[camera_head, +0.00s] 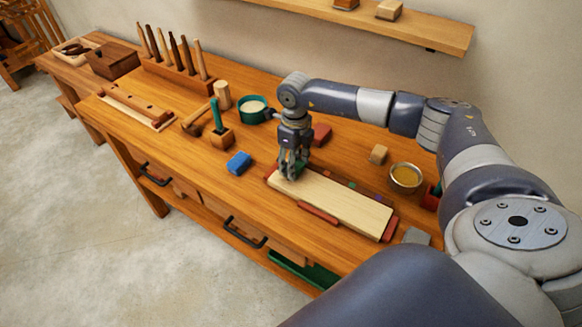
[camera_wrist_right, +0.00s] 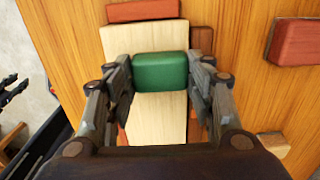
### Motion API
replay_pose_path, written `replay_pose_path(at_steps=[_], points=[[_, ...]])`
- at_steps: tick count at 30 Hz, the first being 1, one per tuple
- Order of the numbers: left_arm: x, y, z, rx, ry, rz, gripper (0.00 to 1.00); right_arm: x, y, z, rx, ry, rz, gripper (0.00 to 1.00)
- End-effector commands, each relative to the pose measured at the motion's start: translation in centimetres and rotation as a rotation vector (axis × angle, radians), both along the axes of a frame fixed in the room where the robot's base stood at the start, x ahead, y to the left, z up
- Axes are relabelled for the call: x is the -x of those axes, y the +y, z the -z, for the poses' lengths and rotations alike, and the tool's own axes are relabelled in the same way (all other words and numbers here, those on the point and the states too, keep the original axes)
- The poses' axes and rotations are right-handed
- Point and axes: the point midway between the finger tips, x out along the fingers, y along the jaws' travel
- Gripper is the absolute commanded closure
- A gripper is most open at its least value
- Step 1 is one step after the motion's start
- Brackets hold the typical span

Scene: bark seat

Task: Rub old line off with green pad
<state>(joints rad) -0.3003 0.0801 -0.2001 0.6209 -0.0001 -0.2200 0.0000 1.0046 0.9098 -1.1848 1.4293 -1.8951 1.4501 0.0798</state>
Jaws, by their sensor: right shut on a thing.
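The green pad (camera_wrist_right: 161,71) is between the two fingers of my right gripper (camera_wrist_right: 160,75), which is shut on it, in the right wrist view. The pad is over the pale wooden board (camera_head: 338,200), at the board's left end in the head view. I cannot tell whether the pad touches the board. In the head view my right gripper (camera_head: 291,168) points down and mostly hides the pad. No old line can be made out on the board.
A blue block (camera_head: 238,162) lies left of the board. A red block (camera_head: 321,134) lies behind the gripper. A tin with yellow contents (camera_head: 405,178) and a small wooden block (camera_head: 378,154) stand behind the board. A green bowl (camera_head: 253,109) and upright tools stand farther left.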

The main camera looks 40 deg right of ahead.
Motion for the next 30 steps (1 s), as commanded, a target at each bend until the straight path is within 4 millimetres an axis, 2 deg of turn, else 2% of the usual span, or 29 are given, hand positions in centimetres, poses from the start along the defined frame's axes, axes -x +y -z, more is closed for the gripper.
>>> replay_pose_path(at_steps=[5, 18, 23, 30], points=[[0.0, 0.0, -0.1, 0.0, 0.0, 0.0, 0.6, 0.1, 0.3, -0.1, -0.001, 0.0, -0.002, 0.7], [0.0, 0.0, -0.6, 0.0, 0.0, 0.0, 0.6, 1.1, 2.7, 0.2, -0.001, -0.001, -0.001, 0.7], [0.0, 0.0, -0.3, 0.0, 0.0, 0.0, 0.6, 1.0, 2.5, 0.4, 0.0, 0.0, 0.001, 0.7], [0.0, 0.0, 0.7, 0.0, 0.0, 0.0, 0.6, 0.4, 1.0, 0.6, 0.001, 0.0, 0.002, 0.7]])
